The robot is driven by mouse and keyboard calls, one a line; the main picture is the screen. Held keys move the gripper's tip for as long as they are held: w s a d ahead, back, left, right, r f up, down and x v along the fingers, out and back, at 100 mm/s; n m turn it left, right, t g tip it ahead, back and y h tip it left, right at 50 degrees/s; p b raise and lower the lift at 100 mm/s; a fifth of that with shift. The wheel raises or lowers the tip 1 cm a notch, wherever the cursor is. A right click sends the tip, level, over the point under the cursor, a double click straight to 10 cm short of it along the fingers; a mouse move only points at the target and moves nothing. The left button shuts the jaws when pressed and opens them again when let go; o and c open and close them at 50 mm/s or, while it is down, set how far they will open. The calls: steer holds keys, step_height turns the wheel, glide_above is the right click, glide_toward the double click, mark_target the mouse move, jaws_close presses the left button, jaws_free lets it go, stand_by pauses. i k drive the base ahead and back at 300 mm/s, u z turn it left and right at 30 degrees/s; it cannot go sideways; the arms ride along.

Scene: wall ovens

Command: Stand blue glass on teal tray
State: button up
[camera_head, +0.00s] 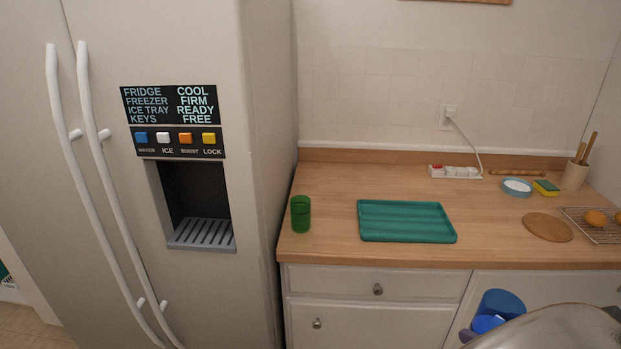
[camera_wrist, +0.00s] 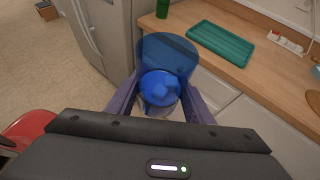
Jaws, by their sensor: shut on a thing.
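The blue glass (camera_head: 503,301) is at the lower right of the head view, in front of the counter's drawers. It also shows in the wrist view (camera_wrist: 168,52), see-through, with a brighter blue part nearer the wrist. My gripper (camera_wrist: 160,95) is shut on it, one purple finger on each side. Part of the gripper is hidden behind my arm in the head view. The teal tray (camera_head: 407,221) lies flat and empty on the wooden counter, also in the wrist view (camera_wrist: 221,45). The glass is apart from the tray.
A green glass (camera_head: 300,214) stands left of the tray, near the fridge (camera_head: 255,130). To the right are a round wooden board (camera_head: 547,227), a blue dish (camera_head: 517,187), a sponge (camera_head: 546,188) and a wire rack (camera_head: 598,232) with orange fruit. A power strip (camera_head: 455,172) lies behind.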

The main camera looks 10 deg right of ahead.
mark_target(404, 223)
steer(key=z, duration=0.1)
steer(key=i, duration=1)
steer(key=u, duration=0.1)
